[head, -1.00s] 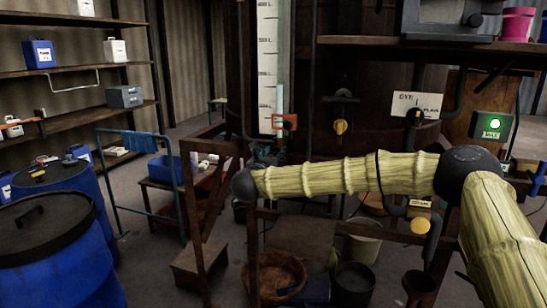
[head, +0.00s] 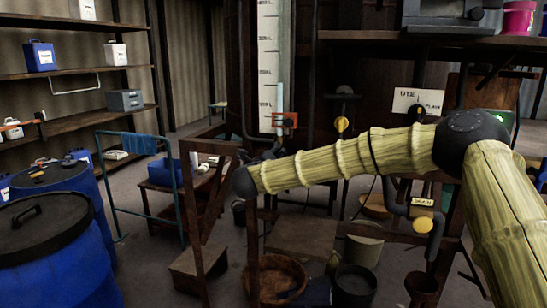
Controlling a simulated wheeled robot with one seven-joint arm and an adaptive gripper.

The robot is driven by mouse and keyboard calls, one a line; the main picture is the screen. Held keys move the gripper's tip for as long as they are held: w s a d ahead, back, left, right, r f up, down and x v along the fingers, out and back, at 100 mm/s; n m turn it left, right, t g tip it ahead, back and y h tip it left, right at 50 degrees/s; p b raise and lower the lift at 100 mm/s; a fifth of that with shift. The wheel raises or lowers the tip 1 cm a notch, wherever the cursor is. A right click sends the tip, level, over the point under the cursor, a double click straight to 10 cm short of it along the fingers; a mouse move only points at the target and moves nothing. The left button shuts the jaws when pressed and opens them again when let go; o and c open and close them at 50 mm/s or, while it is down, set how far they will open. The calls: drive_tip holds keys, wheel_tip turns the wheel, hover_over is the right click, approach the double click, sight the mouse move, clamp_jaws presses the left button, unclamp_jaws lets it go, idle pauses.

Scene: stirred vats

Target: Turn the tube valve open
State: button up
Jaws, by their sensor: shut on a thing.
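My gripper (head: 277,143) is small and dark, just below the valve and beyond the rounded dark end of my pale ribbed arm. It is shut on the tube valve, though its fingertips are hard to make out against the dark wood. The exact angle of the valve handle is too small to tell. A pale blue stretch shows low in the tube.
A wooden post frame (head: 253,235) stands in front below. Buckets and a basket (head: 280,278) are on the floor. Blue drums (head: 55,245) stand at left.

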drive_tip(key=shift+n+p, duration=0.65)
drive_tip(key=shift+n, duration=3.75)
drive_tip(key=shift+f+n, duration=0.15)
drive_tip(key=shift+n, duration=0.15)
drive_tip(key=o, duration=1)
drive_tip(key=v, duration=1.2)
